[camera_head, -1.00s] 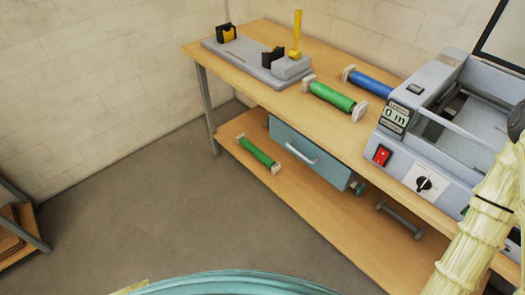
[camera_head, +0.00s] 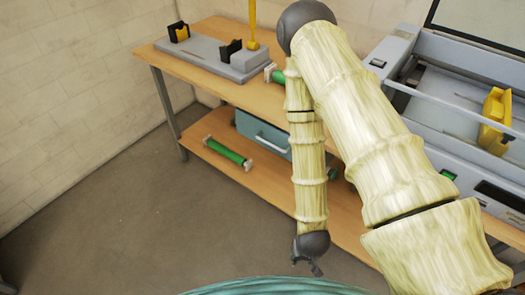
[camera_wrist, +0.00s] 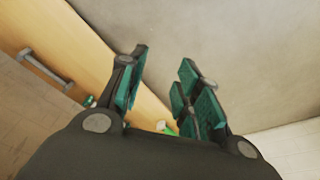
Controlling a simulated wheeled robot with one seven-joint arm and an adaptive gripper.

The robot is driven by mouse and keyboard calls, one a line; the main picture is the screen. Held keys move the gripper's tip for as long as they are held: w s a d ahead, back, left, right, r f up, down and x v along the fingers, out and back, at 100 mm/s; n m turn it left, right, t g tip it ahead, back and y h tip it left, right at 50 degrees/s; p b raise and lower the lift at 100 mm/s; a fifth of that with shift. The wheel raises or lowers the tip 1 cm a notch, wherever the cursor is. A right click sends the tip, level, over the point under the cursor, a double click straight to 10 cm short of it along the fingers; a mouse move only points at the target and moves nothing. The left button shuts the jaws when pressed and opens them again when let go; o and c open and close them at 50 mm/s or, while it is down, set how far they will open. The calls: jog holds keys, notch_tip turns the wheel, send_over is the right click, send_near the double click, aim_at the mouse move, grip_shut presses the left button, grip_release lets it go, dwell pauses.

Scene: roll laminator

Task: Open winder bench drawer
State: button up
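The winder bench drawer (camera_head: 246,125) is a blue-teal box under the bench top, with a pale grey bar handle (camera_head: 272,143) across its front. It looks shut, and my arm hides its right part in the head view. My gripper (camera_head: 309,268) hangs low in front of the bench, to the right of and below the handle in the picture, apart from it. In the wrist view its teal-padded fingers (camera_wrist: 164,88) stand apart with nothing between them. A grey bar (camera_wrist: 45,70) shows at upper left there; I cannot tell whether it is the drawer handle.
A green roll (camera_head: 226,152) lies on the lower shelf (camera_head: 205,128), left of the drawer. A grey winder (camera_head: 205,53) stands on the bench top, and the laminator (camera_head: 440,62) is at right. Open floor (camera_head: 130,200) lies in front of the bench.

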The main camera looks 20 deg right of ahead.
jog(key=w+f+m+t+h+b, duration=0.3)
jog(key=w+b, duration=0.4)
jog(key=w, duration=0.7)
jog(key=m+t+h+b, duration=0.5)
jog(key=m+h+b, duration=0.4)
jog(key=m+b, duration=1.75)
send_near(271, 144)
jog(key=w+d+n+b, duration=0.1)
jog(key=w+d+b, duration=0.1)
jog(key=w+d+f+n+b, duration=0.1)
jog(key=w+d+b, duration=0.1)
jog(key=d, duration=0.1)
jog(key=w+d+f+n+b, duration=0.1)
jog(key=w+d+b, duration=0.1)
jog(key=d, duration=0.1)
jog(key=shift+w+f+n, duration=0.1)
jog(key=shift+f+n, duration=0.15)
jog(key=shift+n, duration=0.1)
grip_shut()
